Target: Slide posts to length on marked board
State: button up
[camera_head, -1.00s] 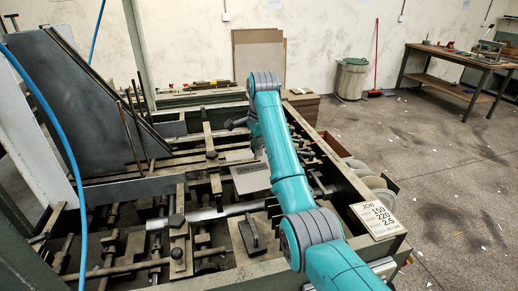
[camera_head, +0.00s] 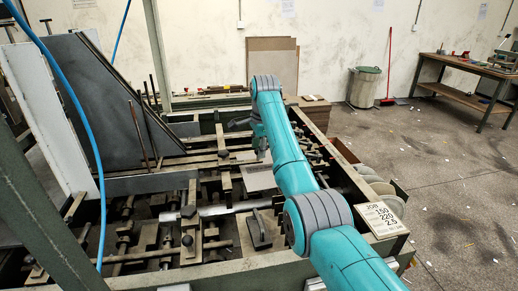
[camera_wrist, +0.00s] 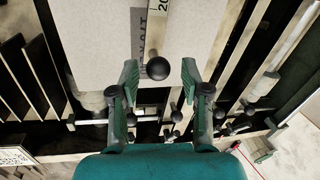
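The pale marked board (camera_wrist: 100,30) fills the top of the wrist view, with a scale strip (camera_wrist: 160,12) showing "20". It also shows as a grey plate (camera_head: 260,178) in the head view. A post with a black ball knob (camera_wrist: 158,68) stands at the board's lower edge. My gripper (camera_wrist: 159,76) is open, its green fingertips left and right of that knob in the picture. No contact is visible, and I cannot tell the depth between them. More black knobs (camera_wrist: 176,116) lie lower. In the head view my gripper (camera_head: 240,122) is small and partly hidden by my arm.
The feeder frame (camera_head: 345,180) surrounds many bars and clamps. A job card (camera_head: 378,218) reading 150, 220, 2.5 sits on its right corner. A dark sloped panel (camera_head: 85,90) rises at left. A bin (camera_head: 363,85) and workbench (camera_head: 465,65) stand behind open floor.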

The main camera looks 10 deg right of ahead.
jog(key=shift+f, duration=0.1)
notch_tip(320, 180, up, 12)
jog(key=s, duration=0.2)
jog(key=shift+s+d, duration=0.15)
jog(key=shift+d, duration=0.1)
jog(key=shift+s+f, duration=0.1)
jog(key=shift+f, duration=0.05)
dwell(0.4)
